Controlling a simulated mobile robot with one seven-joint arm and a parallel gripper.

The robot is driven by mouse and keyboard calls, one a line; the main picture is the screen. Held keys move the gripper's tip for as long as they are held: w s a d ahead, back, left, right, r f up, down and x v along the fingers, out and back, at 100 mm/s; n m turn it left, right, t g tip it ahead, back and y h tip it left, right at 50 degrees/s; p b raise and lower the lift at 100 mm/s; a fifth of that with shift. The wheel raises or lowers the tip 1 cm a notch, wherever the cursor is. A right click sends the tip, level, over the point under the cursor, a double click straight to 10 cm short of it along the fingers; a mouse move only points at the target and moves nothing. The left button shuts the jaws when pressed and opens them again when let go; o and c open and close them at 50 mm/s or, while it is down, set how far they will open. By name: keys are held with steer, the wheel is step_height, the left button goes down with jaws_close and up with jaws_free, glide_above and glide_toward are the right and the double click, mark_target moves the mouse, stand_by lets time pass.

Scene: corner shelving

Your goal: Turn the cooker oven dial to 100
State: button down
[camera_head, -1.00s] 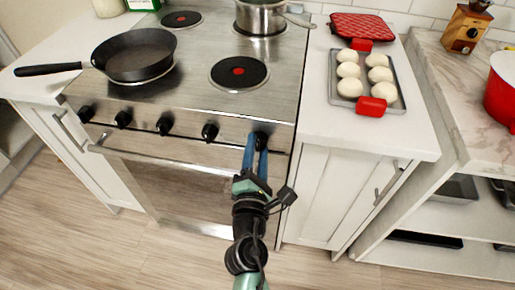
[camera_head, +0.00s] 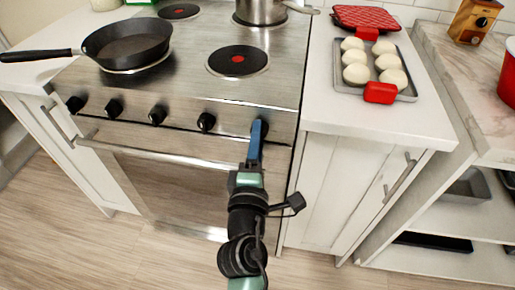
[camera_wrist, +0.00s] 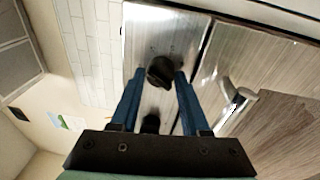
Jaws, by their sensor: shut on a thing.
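The cooker (camera_head: 190,85) has a steel front panel with a row of black dials. The rightmost dial (camera_wrist: 160,70) sits between my fingertips in the wrist view; in the head view my fingers mostly hide it. My gripper (camera_head: 258,128) is shut on this dial, with its blue fingers (camera_wrist: 128,100) on either side. In the head view the fingers overlap, one behind the other. The neighbouring dial (camera_head: 206,122) stands to the left, apart from my fingers. The dial's markings are too small to read.
The oven door handle (camera_head: 160,154) runs below the dials, left of my gripper. A black frying pan (camera_head: 128,42) and a steel pot (camera_head: 262,10) stand on the hob. A tray of dough balls (camera_head: 410,92) lies on the right counter.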

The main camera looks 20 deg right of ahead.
steer(key=m+b, duration=0.5)
steer(key=shift+f+h, duration=0.3)
steer(key=shift+f, duration=0.1)
steer(key=m+b, duration=0.4)
steer(key=shift+a+h, duration=0.1)
steer(key=shift+h, duration=0.3)
steer(key=m+b, duration=0.4)
steer(key=m, duration=0.1)
steer(key=shift+r+h, duration=0.1)
steer(key=shift+h, duration=0.2)
steer(key=shift+r+m+g+b, duration=0.15)
steer(key=shift+m+g+b, duration=0.25)
steer(key=shift+m+b, duration=1.05)
steer(key=shift+r+m, duration=0.1)
steer(key=shift+m, duration=0.25)
steer(key=shift+c, duration=2)
jaws_free()
steer(key=shift+w, duration=0.1)
steer(key=shift+a, duration=0.1)
